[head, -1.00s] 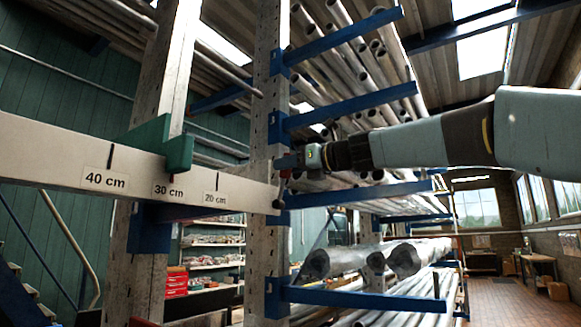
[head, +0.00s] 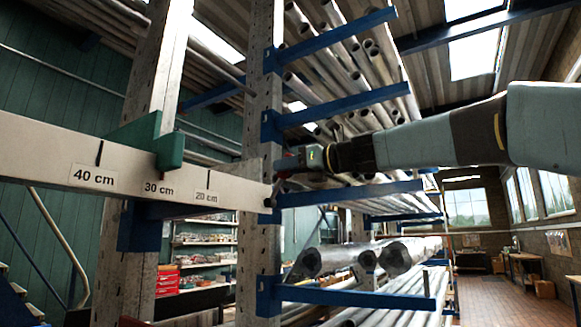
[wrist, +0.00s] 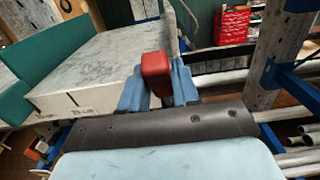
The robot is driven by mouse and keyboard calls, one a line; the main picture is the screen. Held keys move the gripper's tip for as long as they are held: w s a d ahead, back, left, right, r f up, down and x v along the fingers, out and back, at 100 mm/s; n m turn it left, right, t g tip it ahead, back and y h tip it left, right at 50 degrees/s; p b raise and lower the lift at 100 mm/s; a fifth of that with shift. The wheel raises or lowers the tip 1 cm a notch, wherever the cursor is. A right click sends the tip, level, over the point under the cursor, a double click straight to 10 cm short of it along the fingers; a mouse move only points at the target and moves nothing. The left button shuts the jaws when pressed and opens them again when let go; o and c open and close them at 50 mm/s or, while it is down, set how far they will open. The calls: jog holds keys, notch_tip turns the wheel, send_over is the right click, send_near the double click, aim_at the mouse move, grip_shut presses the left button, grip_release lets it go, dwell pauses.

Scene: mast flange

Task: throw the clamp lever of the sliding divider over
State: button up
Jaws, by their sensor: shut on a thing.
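A red block-like lever grip (wrist: 157,73) stands upright between the two blue fingers of my gripper (wrist: 159,88) in the wrist view. The fingers are shut on it, one on each side. In the head view my gripper (head: 288,163) is at the right end of the pale beam (head: 50,150), in front of the rack upright; the grip is too small to make out there. The green divider (head: 171,150) sits across the beam near the 30 cm label. In the wrist view green parts (wrist: 45,55) show at the left. The lever's lower end is hidden.
A perforated rack upright (head: 257,240) stands close behind my gripper. Blue rack arms (head: 350,190) and stacked pipes (head: 360,260) lie to the right, above and below my arm. Red boxes (wrist: 233,24) stand behind. Open floor (head: 485,300) shows at the far right.

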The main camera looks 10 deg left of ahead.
jog(key=shift+s+d+f, duration=0.15)
jog(key=shift+s+d, duration=0.05)
jog(key=shift+s, duration=0.1)
jog(key=shift+d+f, duration=0.15)
jog(key=shift+s+d+f, duration=0.3)
jog(key=shift+d+f, duration=0.25)
jog(key=shift+d, duration=0.05)
jog(key=shift+f, duration=0.15)
jog(key=shift+s+d+f, duration=0.25)
jog(key=shift+d+f, duration=0.3)
jog(key=shift+f, duration=0.15)
jog(key=o, duration=0.7)
jog(key=shift+c, duration=0.2)
